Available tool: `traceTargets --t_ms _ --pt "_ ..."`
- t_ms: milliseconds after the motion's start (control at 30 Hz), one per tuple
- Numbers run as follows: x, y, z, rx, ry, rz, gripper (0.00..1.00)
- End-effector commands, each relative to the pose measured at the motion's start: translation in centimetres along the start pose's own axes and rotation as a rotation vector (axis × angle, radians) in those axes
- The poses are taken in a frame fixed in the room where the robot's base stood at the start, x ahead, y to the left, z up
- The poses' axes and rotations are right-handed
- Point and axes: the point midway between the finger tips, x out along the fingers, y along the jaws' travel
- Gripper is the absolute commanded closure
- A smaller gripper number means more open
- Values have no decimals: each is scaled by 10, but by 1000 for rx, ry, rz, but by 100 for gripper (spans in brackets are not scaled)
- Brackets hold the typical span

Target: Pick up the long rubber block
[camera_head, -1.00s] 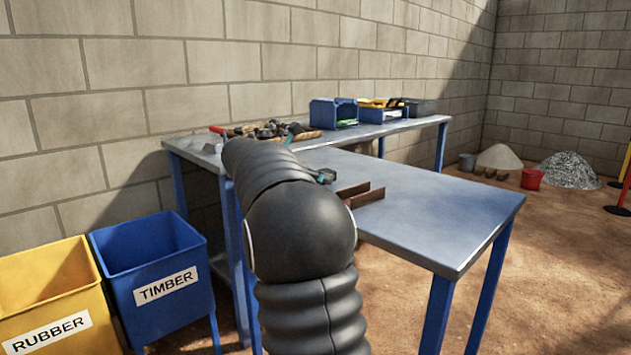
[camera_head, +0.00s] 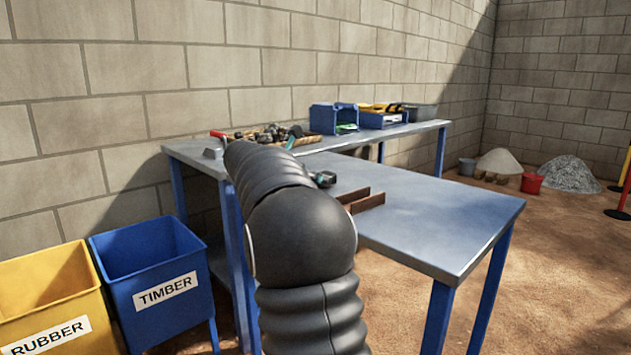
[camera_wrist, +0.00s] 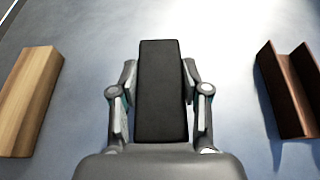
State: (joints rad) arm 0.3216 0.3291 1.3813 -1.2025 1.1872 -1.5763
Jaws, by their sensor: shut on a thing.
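The long rubber block (camera_wrist: 161,85) is a black rectangular bar in the middle of the wrist view. My gripper (camera_wrist: 161,85) is shut on it, with one finger against each long side. The block points away from the palm, over the grey metal tabletop (camera_wrist: 225,60). I cannot tell whether it touches the top. In the head view my arm hides the block, and only a small part of my gripper (camera_head: 322,179) shows past the arm.
The right part of the table (camera_head: 440,220) is clear. A yellow RUBBER bin (camera_head: 40,290) and a blue TIMBER bin (camera_head: 150,280) stand at left. Tools (camera_head: 265,135) lie behind.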

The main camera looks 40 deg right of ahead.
Motion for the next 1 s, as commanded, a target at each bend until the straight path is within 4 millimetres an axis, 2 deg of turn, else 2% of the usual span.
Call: traceTargets --t_ms 267,700,833,1000 --pt "-14 0 35 4 -1 1 95" --pt "-37 -80 75 4 -2 1 95" --pt "-42 -99 84 4 -1 0 95" --pt "-46 -112 90 2 0 0 95"
